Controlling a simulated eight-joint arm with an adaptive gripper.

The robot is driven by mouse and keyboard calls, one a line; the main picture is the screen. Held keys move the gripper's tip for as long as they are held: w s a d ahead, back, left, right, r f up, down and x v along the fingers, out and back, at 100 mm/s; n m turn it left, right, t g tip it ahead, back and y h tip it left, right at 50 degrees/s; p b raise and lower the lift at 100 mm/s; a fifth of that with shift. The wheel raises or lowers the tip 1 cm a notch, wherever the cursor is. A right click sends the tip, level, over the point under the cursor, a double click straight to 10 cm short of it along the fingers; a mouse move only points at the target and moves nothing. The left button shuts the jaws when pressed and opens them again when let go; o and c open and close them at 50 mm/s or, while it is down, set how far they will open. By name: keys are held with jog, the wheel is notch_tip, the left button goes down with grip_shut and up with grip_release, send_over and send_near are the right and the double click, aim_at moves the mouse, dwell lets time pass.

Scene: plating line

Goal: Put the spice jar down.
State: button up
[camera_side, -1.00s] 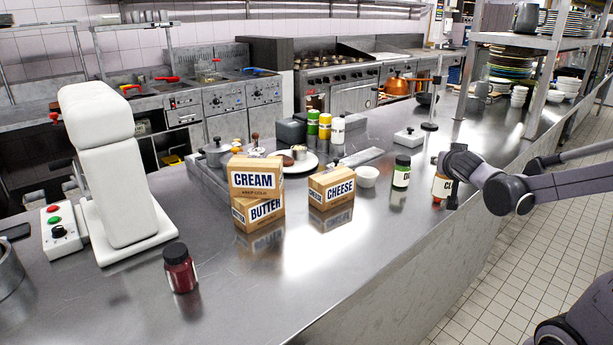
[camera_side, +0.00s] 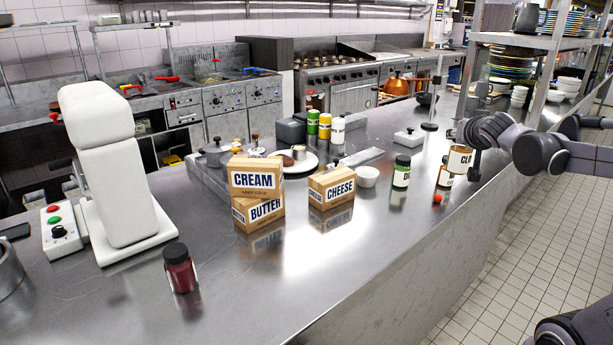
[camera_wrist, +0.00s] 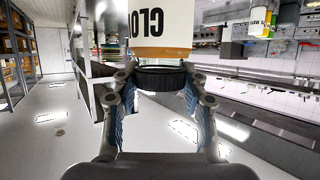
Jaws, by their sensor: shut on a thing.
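The spice jar (camera_side: 460,159), with a white label starting "CL", is held in my gripper (camera_side: 476,150) at the right of the side view, near the counter's right edge. It appears raised above the counter. In the wrist view the spice jar (camera_wrist: 160,28) shows a label reading "CLO", and my gripper (camera_wrist: 160,82) is shut on its black band. The jar's far end is cut off by the top of that view.
The steel counter (camera_side: 330,265) has clear room in front. A white-labelled jar shape (camera_side: 445,177) and a small red round thing (camera_side: 437,198) are below my gripper.

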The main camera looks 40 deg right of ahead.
jog(key=w+a+n+t+y, duration=0.2)
jog(key=w+a+n+y, duration=0.2)
jog(key=w+a, duration=0.5)
jog(key=w+a+n+t+y, duration=0.25)
jog(key=w+a, duration=0.35)
jog(key=a, duration=0.7)
jog(key=w+a+n+t+y, duration=0.1)
jog(key=w+a+n+y, duration=0.5)
jog(key=a, duration=0.6)
jog(key=s+a+n+g+y, duration=0.15)
jog(key=a+n+y, duration=0.25)
jog(key=a, duration=1.5)
jog(key=s+a+n+g+y, duration=0.15)
jog(key=a+n+y, duration=0.25)
jog(key=a, duration=1.4)
jog(key=s+a+f, duration=0.3)
jog(key=a+f, duration=0.8)
jog(key=f, duration=0.5)
jog(key=shift+a+g, duration=0.25)
jog(key=shift+g, duration=0.1)
jog(key=shift+m, duration=0.25)
